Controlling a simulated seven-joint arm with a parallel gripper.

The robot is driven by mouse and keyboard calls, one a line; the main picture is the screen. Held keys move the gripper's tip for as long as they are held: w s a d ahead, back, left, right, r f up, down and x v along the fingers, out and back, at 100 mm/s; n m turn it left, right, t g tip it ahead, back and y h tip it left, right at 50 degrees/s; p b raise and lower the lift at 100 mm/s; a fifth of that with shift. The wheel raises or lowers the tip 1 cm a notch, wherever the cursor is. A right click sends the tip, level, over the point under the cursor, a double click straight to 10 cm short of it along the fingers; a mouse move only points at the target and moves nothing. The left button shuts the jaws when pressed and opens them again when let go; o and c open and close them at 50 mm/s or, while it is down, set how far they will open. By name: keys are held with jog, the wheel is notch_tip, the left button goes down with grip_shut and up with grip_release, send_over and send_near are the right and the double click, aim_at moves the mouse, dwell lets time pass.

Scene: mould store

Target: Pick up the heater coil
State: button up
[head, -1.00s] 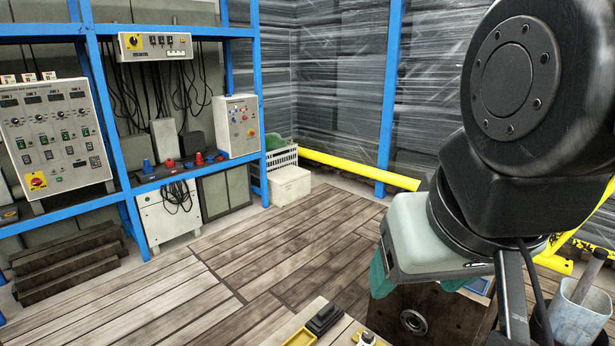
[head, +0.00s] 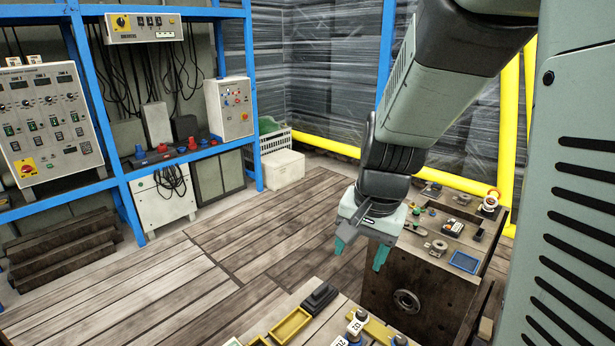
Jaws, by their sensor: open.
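My gripper (head: 360,252) hangs in the middle of the head view, pointing down, with its two teal fingers apart and nothing between them. It is in front of and to the left of the top of a dark block-like stand (head: 425,285). A small grey ring-shaped part (head: 439,246) lies on that top, right of the fingers. It may be the heater coil, but it is too small to tell for sure. The gripper is not touching it.
A nearer bench has a yellow tray (head: 290,326), a black item (head: 319,298) and labelled bottles (head: 357,324). Open plank floor (head: 240,240) lies left.

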jog(key=w+d+f+m+g, duration=0.1)
jog(key=w+f+m+g, duration=0.15)
jog(key=f, duration=0.95)
jog(key=m, duration=0.1)
send_over(355, 325)
jog(key=shift+t+h, duration=0.25)
jog(key=shift+h, duration=0.15)
notch_tip(355, 325, down, 9)
jog(key=shift+s+d+r, duration=0.1)
jog(key=shift+s+d, duration=0.05)
jog(key=shift+f, duration=3)
grip_shut()
